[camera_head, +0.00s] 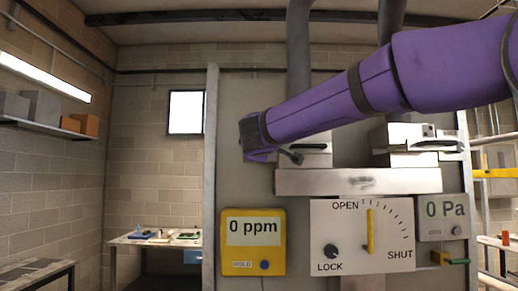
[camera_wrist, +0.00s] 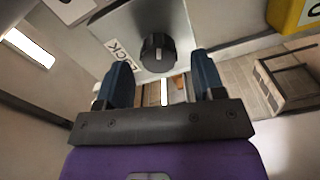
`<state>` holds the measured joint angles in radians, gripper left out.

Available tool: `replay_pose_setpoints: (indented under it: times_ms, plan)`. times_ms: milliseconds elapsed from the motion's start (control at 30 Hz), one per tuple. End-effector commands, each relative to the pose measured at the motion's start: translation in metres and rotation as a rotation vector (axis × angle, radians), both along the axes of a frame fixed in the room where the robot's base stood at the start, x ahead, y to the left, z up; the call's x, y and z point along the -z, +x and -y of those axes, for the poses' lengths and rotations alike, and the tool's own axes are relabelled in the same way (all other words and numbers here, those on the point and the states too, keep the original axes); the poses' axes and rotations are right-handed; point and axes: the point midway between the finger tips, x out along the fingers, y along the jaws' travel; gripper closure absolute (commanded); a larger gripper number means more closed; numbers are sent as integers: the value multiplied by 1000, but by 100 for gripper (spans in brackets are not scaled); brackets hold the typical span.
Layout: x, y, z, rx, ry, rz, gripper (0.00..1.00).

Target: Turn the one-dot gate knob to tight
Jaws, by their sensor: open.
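No knob with a readable one-dot mark shows, so I cannot tell which is the one-dot gate knob. A black round knob (camera_head: 330,251) with a pale mark sits above the word LOCK on the white OPEN/SHUT panel (camera_head: 385,258). A black knob (camera_wrist: 158,52) beside LOCK lettering also shows in the wrist view, beyond and roughly between my fingertips. My gripper (camera_wrist: 162,78) is open, with nothing between its two blue fingers. In the head view my purple arm crosses above the panel, and my fingers are not clearly seen. Dark handles (camera_head: 432,143) sit on the upper metal fittings.
A yellow meter (camera_head: 253,243) reading 0 ppm hangs left of the panel. A yellow pointer (camera_head: 370,230) stands upright on the panel's scale. A grey gauge (camera_head: 443,218) reads 0 Pa at right. A workbench (camera_head: 155,241) with small items stands at the back left.

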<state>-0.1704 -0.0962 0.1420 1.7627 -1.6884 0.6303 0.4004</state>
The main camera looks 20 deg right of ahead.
Motion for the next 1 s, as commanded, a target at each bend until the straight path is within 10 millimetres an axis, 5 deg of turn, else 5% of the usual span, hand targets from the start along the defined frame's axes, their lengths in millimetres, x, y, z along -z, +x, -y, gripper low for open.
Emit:
replay_pose_setpoints:
  times_ms: [400,1000]
  plan:
    - [0,-69,-22,0,0,0,38]
    - [0,-80,-26,0,0,-1,38]
